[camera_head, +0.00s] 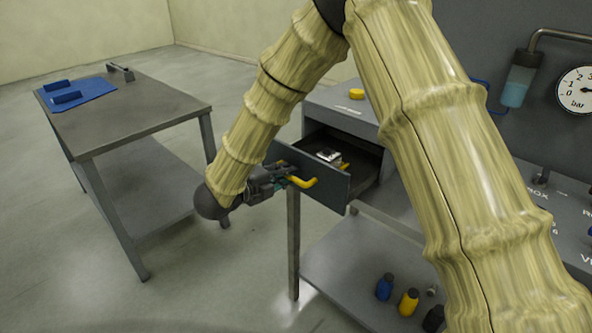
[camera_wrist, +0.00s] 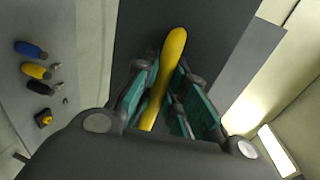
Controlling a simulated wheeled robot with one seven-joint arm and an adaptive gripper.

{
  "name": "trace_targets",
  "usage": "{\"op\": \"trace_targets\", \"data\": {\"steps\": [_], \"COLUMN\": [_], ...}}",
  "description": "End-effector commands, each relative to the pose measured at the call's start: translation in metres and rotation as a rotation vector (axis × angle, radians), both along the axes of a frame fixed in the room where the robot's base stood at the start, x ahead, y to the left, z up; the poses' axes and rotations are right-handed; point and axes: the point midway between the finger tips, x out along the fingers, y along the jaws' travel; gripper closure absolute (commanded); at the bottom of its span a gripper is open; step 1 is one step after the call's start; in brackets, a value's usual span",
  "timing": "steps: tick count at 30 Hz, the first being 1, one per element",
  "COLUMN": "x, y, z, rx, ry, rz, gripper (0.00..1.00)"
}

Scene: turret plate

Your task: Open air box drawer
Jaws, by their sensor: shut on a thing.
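The air box drawer (camera_head: 318,183) is dark grey and stands pulled out from its cabinet in the head view. A silver-white item (camera_head: 329,156) and a yellow item lie inside it. The drawer's yellow handle (camera_head: 304,183) is on its front. My gripper (camera_head: 285,177) is at the handle, its fingers shut around it. In the wrist view the yellow handle (camera_wrist: 168,75) runs between the teal finger pads of my gripper (camera_wrist: 160,98). My gripper hides part of the drawer front in the head view.
A grey table (camera_head: 130,112) with a blue mat (camera_head: 95,90) stands at the left. A yellow object (camera_head: 356,94) sits on the cabinet top. Blue, yellow and black bottles (camera_head: 408,302) stand on the lower shelf (camera_head: 335,268). A pressure gauge (camera_head: 580,90) is at the right. Floor between the tables is clear.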

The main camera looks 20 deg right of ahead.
Motion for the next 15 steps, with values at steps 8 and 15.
{"op": "trace_targets", "data": {"steps": [8, 15], "x": [-0.0071, -0.0071], "y": [0.0101, 0.0101], "z": [-0.0005, -0.0005], "rx": [0.000, 0.000], "ry": [0.002, 0.002], "rz": [-0.001, -0.001], "gripper": [1.00, 1.00]}}
